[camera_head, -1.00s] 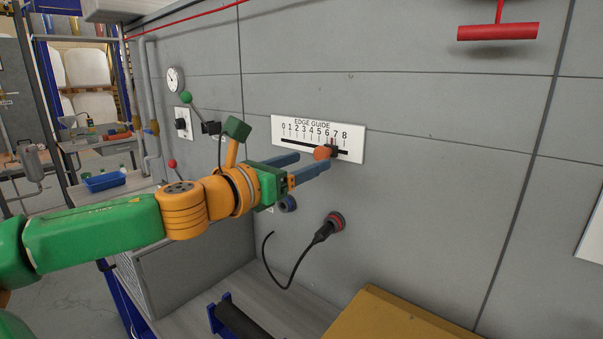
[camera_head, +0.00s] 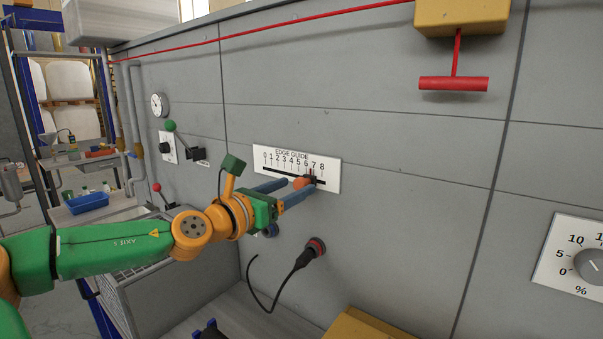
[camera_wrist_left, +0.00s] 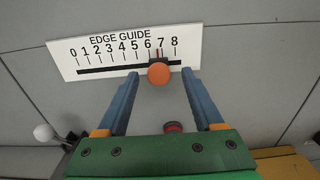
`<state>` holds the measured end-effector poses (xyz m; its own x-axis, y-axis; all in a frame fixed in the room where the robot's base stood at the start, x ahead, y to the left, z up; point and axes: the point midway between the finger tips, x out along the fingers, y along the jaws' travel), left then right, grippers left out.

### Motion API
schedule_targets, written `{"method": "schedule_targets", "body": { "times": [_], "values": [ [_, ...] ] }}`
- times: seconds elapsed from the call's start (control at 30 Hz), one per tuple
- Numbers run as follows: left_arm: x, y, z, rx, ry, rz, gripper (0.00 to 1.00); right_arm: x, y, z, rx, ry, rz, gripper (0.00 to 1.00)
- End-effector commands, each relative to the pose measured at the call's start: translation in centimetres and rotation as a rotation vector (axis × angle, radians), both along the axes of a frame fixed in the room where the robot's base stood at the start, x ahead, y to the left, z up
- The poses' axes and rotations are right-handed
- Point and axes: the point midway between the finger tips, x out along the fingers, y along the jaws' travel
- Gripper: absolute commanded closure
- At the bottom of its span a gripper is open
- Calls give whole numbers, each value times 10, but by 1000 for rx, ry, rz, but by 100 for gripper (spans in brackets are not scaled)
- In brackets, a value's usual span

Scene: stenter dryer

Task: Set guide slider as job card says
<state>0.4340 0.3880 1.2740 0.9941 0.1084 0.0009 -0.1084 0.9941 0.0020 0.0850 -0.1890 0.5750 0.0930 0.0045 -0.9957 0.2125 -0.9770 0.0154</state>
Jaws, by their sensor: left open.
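The edge guide plate (camera_head: 328,180) is white with a scale from 0 to 8 and a black slot; it also shows in the left wrist view (camera_wrist_left: 100,49). The orange slider knob (camera_wrist_left: 158,73) sits in the slot near 6 to 7, with a dark pointer block beside it and a red mark close to 7. In the head view the knob (camera_head: 300,183) lies between the finger ends. My left gripper (camera_head: 297,187) is open, its blue fingers on either side of the knob, apart from it in the wrist view (camera_wrist_left: 160,85). No job card is readable. My right gripper is out of view.
A black cable with a red-ringed plug (camera_head: 315,247) is on the panel below the plate. A red pull handle (camera_head: 454,83) hangs at upper right. A dial plate (camera_head: 560,260) is at the right edge. A green-knobbed lever (camera_head: 171,127) stands at left.

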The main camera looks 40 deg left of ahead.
Motion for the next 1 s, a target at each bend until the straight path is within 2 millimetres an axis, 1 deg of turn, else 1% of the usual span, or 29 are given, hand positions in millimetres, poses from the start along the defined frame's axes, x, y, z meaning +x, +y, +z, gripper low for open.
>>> {"method": "schedule_targets", "body": {
  "times": [0.03, 0.1, 0.23, 0.37, 0.6, 0.67, 0.7, 0.77, 0.8, 0.87, 1.0],
  "values": [
    [9, 1, 6, -7, 4, -1, 31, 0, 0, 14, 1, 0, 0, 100],
    [19, 2, 5, -5, 3, 0, 31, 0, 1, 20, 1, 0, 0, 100],
    [30, 3, 3, -2, 1, 0, 31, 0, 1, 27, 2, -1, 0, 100],
    [35, 4, 1, -2, 0, 2, 31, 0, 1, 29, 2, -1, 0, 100],
    [36, 5, 0, -1, -1, 3, 31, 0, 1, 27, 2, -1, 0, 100],
    [36, 5, 0, -1, -1, 3, 48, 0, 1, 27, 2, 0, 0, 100],
    [36, 5, 0, -1, -1, 3, 58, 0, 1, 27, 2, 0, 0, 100],
    [36, 5, 0, -1, -1, 3, 75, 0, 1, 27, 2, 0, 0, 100],
    [36, 5, 0, -1, -1, 3, 86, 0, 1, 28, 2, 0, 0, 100],
    [36, 5, 0, -1, -1, 3, 100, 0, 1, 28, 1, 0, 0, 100],
    [36, 5, 0, -1, -1, 3, 100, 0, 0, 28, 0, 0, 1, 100]
  ]
}}
